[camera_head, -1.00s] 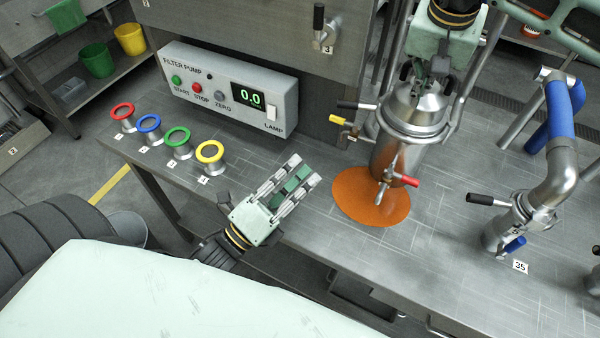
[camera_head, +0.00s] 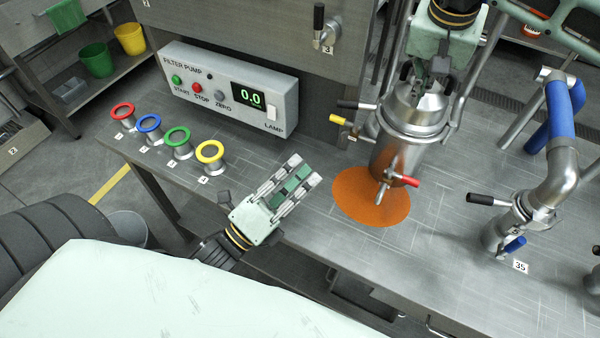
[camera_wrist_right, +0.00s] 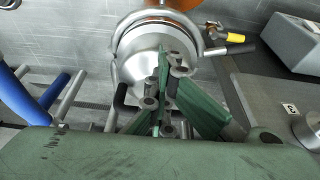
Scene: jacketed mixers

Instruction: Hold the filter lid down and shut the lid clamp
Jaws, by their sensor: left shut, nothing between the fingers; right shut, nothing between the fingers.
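The steel filter housing (camera_head: 388,160) stands over an orange disc on the bench. Its domed lid (camera_head: 425,105) sits on top, and the lid also shows in the right wrist view (camera_wrist_right: 140,62). A clamp ring (camera_head: 412,130) runs round the rim, with a black handle (camera_head: 357,105) sticking out to the left; the handle also shows in the right wrist view (camera_wrist_right: 240,48). My right gripper (camera_head: 422,85) is shut, empty, pointing down at the lid top; contact is hard to tell. My left gripper (camera_head: 304,181) is shut and empty above the bench, left of the housing.
A yellow-handled valve (camera_head: 340,121) and a red-handled valve (camera_head: 405,180) stick out from the housing. The pump box (camera_head: 228,85) and several coloured rings stand at the left. A bent pipe with blue sleeve (camera_head: 565,110) stands right. The bench front is clear.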

